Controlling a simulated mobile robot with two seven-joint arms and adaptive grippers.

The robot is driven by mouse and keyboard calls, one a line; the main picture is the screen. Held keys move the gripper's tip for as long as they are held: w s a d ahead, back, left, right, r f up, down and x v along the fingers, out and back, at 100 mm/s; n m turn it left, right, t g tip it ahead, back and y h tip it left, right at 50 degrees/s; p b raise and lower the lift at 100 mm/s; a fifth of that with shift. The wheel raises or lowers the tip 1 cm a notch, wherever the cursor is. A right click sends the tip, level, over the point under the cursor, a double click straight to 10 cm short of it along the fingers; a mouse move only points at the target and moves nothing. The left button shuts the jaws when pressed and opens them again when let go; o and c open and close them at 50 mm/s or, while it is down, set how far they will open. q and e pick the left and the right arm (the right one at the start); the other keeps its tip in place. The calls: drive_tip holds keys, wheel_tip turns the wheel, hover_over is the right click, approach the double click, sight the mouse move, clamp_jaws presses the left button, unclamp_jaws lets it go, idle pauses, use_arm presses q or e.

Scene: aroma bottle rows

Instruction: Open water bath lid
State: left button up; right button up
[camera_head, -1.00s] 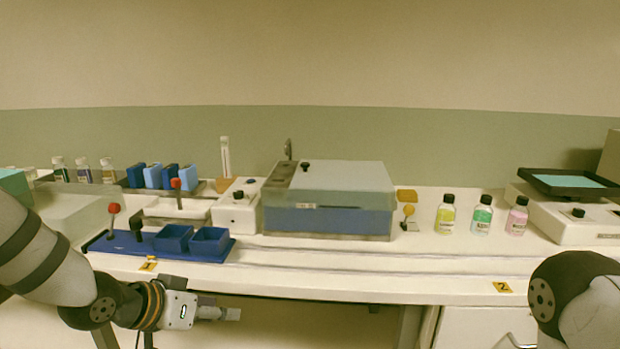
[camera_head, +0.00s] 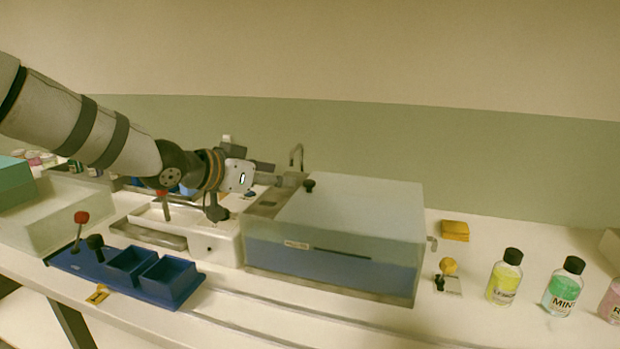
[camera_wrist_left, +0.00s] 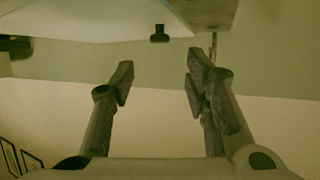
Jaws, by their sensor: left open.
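The water bath (camera_head: 330,268) is a blue box on the bench in the head view. Its pale see-through lid (camera_head: 360,205) lies shut on top. A small black knob (camera_head: 309,186) stands at the lid's left back edge; the knob also shows in the left wrist view (camera_wrist_left: 159,34). My left gripper (camera_head: 292,179) is beside the knob, on its left, pointing right. Its two fingers (camera_wrist_left: 161,80) are apart with nothing between them; the knob appears beyond the tips, roughly in line with the gap. My right gripper is not in view.
A metal spout (camera_head: 297,155) rises behind the bath. Left are a white device (camera_head: 215,245) and a blue tray (camera_head: 75,262) with red-knobbed and black-knobbed parts. The bench front is mostly clear.

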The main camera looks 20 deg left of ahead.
sight(308, 182)
use_arm(q)
drive_tip(key=x, duration=0.4)
drive_tip(key=f+b+x, duration=0.1)
drive_tip(key=x, duration=0.3)
drive_tip(key=shift+f+b, duration=0.15)
drive_tip(key=shift+b, duration=0.15)
drive_tip(key=shift+w+d, duration=0.15)
drive_tip(key=shift+w, duration=0.2)
drive_tip(key=shift+w+d+r, duration=0.15)
drive_tip(key=shift+w+r, duration=0.05)
drive_tip(key=shift+r, duration=0.05)
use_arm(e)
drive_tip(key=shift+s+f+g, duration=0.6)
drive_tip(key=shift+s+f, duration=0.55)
use_arm(q)
clamp_jaws()
